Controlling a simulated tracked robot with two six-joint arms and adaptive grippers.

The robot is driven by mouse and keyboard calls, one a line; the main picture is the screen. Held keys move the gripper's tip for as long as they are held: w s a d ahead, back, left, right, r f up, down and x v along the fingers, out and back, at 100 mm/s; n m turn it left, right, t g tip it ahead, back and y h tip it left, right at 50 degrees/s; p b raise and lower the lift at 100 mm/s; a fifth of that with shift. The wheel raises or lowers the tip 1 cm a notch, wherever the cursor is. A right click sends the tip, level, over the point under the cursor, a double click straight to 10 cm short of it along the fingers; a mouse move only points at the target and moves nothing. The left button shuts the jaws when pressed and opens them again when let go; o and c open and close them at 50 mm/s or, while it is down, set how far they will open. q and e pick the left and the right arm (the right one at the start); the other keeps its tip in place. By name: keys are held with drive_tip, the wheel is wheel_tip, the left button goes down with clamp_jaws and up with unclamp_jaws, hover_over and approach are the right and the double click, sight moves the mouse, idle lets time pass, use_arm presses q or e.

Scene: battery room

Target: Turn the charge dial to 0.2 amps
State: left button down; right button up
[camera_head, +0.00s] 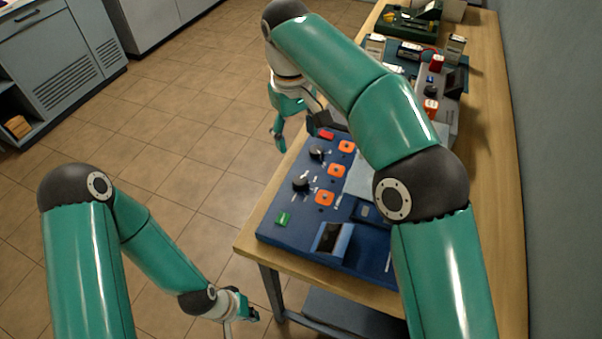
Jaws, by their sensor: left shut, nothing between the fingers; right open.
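A blue panel (283,233) lies on the wooden bench. It carries two black dials, an upper one (317,154) and a lower one (302,182), with pale markings around them. The markings are too small to read, so I cannot tell which is the charge dial or where it points. My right gripper (298,128) is open, above and beyond the panel's far left corner, near the upper dial and apart from it as far as I can see. My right arm hides part of the panel. My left gripper (241,312) is shut and empty, low beside the bench's near left corner.
The panel also has orange square sockets (331,198), a green switch (283,219), a red piece (327,135) and a small tilted display (332,237). Further along the bench (487,150) stand a grey device (447,107) and a green one (407,22). Open tiled floor lies left.

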sight(300, 181)
drive_tip(key=f, duration=1)
drive_tip(key=f+b, duration=0.1)
drive_tip(key=f, duration=0.4)
drive_tip(key=shift+w+d+f, duration=0.1)
drive_tip(key=shift+d+f, duration=0.05)
drive_tip(key=shift+d, duration=0.25)
